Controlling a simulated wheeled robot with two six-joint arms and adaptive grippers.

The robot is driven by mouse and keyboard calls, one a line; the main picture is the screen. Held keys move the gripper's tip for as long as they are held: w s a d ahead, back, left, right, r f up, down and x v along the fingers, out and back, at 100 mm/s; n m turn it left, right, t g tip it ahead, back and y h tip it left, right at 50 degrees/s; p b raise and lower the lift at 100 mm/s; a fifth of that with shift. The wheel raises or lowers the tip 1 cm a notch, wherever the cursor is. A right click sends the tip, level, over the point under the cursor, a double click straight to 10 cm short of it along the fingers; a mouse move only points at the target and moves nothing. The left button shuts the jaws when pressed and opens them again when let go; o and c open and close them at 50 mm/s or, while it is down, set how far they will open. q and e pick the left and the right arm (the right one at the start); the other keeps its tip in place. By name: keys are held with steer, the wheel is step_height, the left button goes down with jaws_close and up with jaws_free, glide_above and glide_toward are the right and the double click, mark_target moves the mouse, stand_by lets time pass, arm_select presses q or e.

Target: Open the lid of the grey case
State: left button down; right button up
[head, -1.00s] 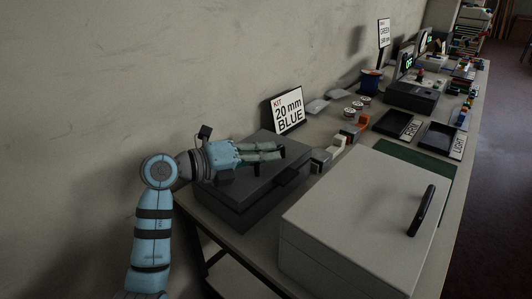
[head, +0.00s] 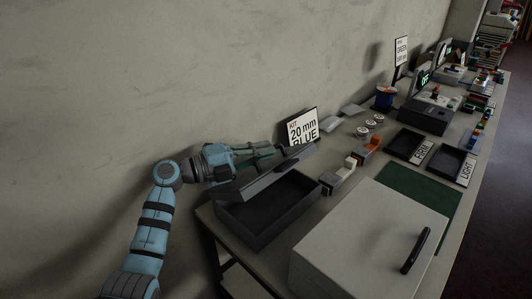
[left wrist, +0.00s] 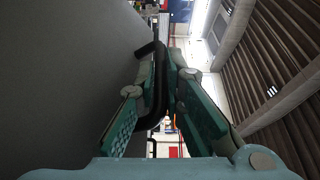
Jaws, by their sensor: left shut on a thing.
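The dark grey case (head: 250,235) stands on the near left part of the table, with its tray-like inside showing. Its lid (head: 272,178) is tilted up, hinged at the wall side. My left gripper (head: 268,150) is behind the raised lid, near its upper edge. In the left wrist view its two fingers (left wrist: 160,75) are closed around the black handle (left wrist: 157,90) on the lid. The lid's grey face (left wrist: 60,80) fills the left of that view. The handle is hidden in the head view. My right gripper is not in view.
A pale grey box (head: 350,235) with a black handle stands close at the right front. A "20 mm BLUE" sign (head: 302,128) stands behind the lid. Orange and white blocks (head: 368,147), a green mat (head: 415,190) and black trays (head: 412,144) lie farther right.

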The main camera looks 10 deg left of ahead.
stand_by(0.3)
arm_select(q)
steer(key=c, duration=2)
jaws_free()
steer(key=shift+o, duration=0.2)
steer(key=v, duration=0.7)
steer(key=shift+s+a, duration=0.2)
steer(key=shift+a, duration=0.15)
steer(key=shift+d, duration=0.1)
steer(key=shift+w, duration=0.1)
